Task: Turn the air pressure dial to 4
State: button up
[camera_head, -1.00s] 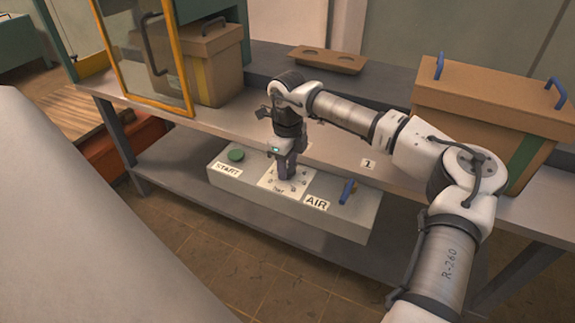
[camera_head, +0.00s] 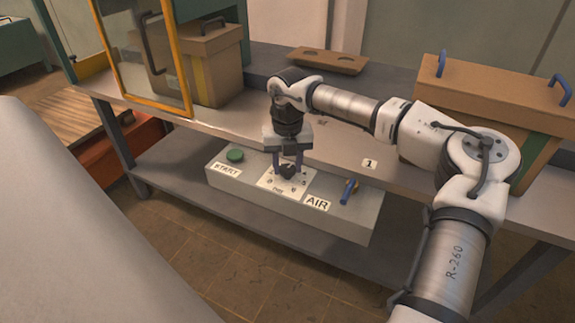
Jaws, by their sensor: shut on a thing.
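The air pressure dial is a small dark knob (camera_head: 287,172) on a white marked plate (camera_head: 272,184) on the front of the grey control box. My gripper (camera_head: 288,168) points down at the dial, its two fingers on either side of the knob and shut on it. The fingers hide part of the knob and some of the plate's markings. I cannot read which number the dial points at.
The grey control box (camera_head: 335,218) also bears a green START button (camera_head: 235,155), an AIR label (camera_head: 317,203) and a blue-handled lever (camera_head: 349,190). Above stands a bench (camera_head: 345,150) with a yellow-framed glass door (camera_head: 150,100) and a lidded brown box (camera_head: 500,100).

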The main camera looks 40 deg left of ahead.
aim_at(287, 169)
jog(key=m+b, duration=0.1)
jog(key=m, duration=0.5)
jog(key=shift+m, duration=0.4)
dwell(0.3)
jog(key=o, duration=1)
jog(key=shift+c, duration=0.2)
notch_tip(287, 169, up, 14)
jog(key=shift+p, duration=0.3)
jog(key=shift+f, duration=0.1)
